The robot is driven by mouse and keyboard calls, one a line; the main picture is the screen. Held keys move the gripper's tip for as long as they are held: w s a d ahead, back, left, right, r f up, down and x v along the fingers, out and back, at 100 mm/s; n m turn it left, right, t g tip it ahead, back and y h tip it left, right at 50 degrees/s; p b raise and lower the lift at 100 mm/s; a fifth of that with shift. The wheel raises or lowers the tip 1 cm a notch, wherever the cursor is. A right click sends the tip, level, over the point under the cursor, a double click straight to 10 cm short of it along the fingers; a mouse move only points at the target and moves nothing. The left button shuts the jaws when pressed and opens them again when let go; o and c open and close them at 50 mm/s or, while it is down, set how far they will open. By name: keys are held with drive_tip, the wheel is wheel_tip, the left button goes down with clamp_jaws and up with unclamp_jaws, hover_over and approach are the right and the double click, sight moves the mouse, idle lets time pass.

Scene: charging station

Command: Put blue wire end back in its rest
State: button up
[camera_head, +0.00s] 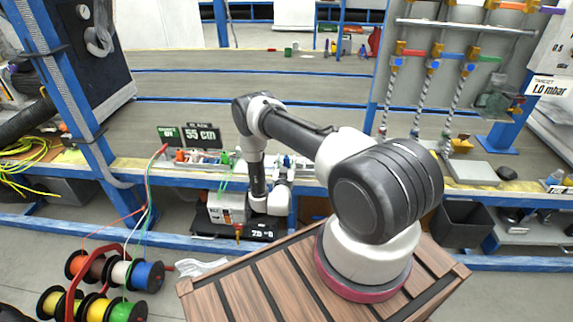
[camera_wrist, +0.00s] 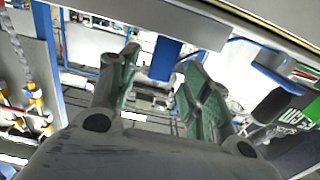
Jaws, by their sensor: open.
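My gripper (camera_wrist: 160,64) is open in the wrist view, with its two green-padded fingers apart and no wire visible between them. In the head view my arm bends down at the front edge of the workbench (camera_head: 270,88), and its fingers are too small to make out. Coloured wires rise from the spools at lower left to a red end (camera_head: 165,148) beside the bench. A shallow tray (camera_head: 205,167) with small coloured pieces lies on the bench edge. A blue spool (camera_head: 148,276) stands in the rack. I cannot clearly tell the blue wire end or its rest.
A display reading 55 cm (camera_head: 202,136) stands behind the tray. Hoses with coloured valve handles (camera_head: 436,66) hang at right. A blue post (camera_head: 70,95) rises at left. Open bench surface lies behind.

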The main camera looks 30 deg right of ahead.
drive_tip(key=shift+w+d, duration=0.25)
drive_tip(key=shift+w, duration=0.1)
drive_tip(key=c, duration=1.1)
drive_tip(key=shift+o, duration=0.2)
